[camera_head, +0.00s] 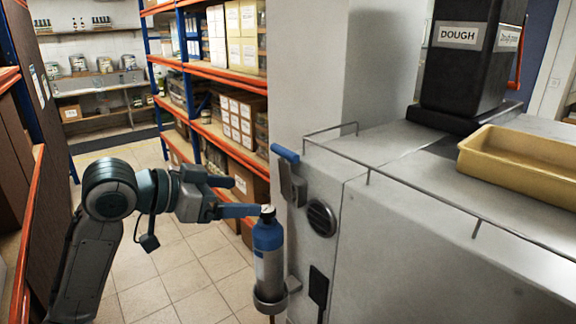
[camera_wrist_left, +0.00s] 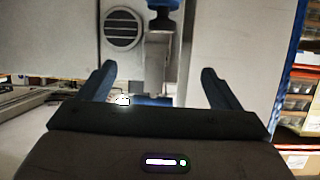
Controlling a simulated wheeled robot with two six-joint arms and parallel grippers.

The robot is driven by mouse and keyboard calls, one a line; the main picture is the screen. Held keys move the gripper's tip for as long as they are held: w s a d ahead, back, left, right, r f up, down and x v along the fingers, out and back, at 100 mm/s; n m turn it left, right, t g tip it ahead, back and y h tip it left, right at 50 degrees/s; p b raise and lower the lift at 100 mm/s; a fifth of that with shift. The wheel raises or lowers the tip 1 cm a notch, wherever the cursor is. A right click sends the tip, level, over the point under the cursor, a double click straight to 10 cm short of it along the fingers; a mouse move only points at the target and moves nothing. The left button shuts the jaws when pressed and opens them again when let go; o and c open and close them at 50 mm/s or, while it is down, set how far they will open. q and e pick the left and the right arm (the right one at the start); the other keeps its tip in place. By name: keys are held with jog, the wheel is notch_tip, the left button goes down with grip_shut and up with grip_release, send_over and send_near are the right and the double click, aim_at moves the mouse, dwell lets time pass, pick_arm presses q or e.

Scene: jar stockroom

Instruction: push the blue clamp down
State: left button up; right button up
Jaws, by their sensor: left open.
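The blue clamp (camera_head: 285,153) is a short blue lever on a grey bracket, fixed to the left side of the pale machine. The lever slopes slightly down to the right. My left gripper (camera_head: 246,196) is open and empty, with its fingers pointing right, a little left of and below the blue lever. In the left wrist view, which appears upside down, the clamp's grey bracket (camera_wrist_left: 158,62) lies between and beyond the spread fingers (camera_wrist_left: 163,86). A strip of blue lever shows at its lower end, partly hidden by my gripper body. My right gripper is out of view.
A blue gas bottle (camera_head: 268,250) stands in a ring holder just below my left gripper. A round vent (camera_head: 321,218) is right of it. A wire rail (camera_head: 430,193) edges the machine top, which carries a yellow tray (camera_head: 520,165). Shelves (camera_head: 220,135) stand behind; open floor lies below.

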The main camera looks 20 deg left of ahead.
aim_at(280, 154)
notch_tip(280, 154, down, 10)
jog(key=b, duration=0.7)
pick_arm(q)
notch_tip(280, 154, up, 6)
jog(key=w+d+t+h, duration=0.1)
jog(key=d+t+h, duration=0.1)
jog(key=t, duration=0.2)
jog(key=shift+n, duration=0.4)
jog(key=p+x, duration=0.3)
jog(key=x, duration=0.5)
jog(key=shift+w+d+f, duration=0.15)
jog(key=shift+d+f, duration=0.05)
jog(key=shift+d, duration=0.15)
jog(key=shift+p+x, duration=0.4)
jog(key=shift+x, duration=0.5)
jog(key=shift+f, duration=0.1)
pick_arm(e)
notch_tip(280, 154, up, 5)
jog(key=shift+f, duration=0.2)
